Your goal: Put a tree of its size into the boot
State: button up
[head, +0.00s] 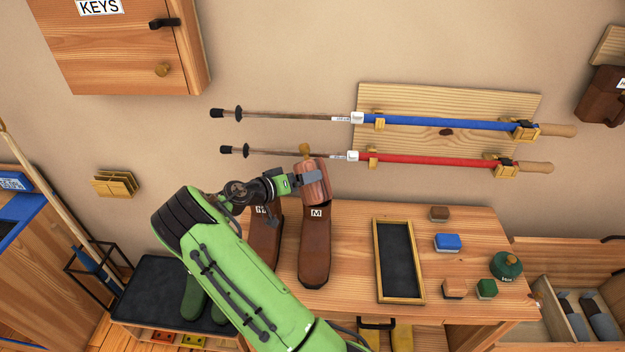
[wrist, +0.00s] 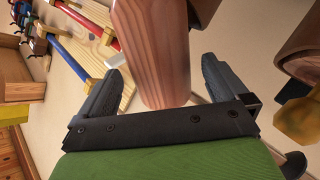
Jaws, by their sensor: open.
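A brown boot (head: 314,250) with an "M" label stands upright on the wooden bench. A reddish wooden boot tree (head: 314,187) with a brass knob (head: 304,150) is at the boot's top opening; how deep it sits is hidden. A second brown boot (head: 265,245) stands to the left, partly behind my arm, its label mostly covered. My gripper (head: 312,180) is open at the tree. In the wrist view the pale-grained wood of the tree (wrist: 155,60) lies between the two open fingers (wrist: 160,88), with a visible gap on each side.
A black tray (head: 399,262) lies right of the boots, with brushes, a blue block (head: 447,242) and a green tin (head: 507,265) beyond. Blue (head: 440,124) and red (head: 430,160) poles hang on the wall behind. A key cabinet (head: 125,45) is at upper left.

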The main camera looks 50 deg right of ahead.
jog(key=x, duration=0.4)
jog(key=shift+f, duration=0.15)
jog(key=shift+a, duration=0.1)
jog(key=shift+c, duration=1)
jog(key=c, duration=1.1)
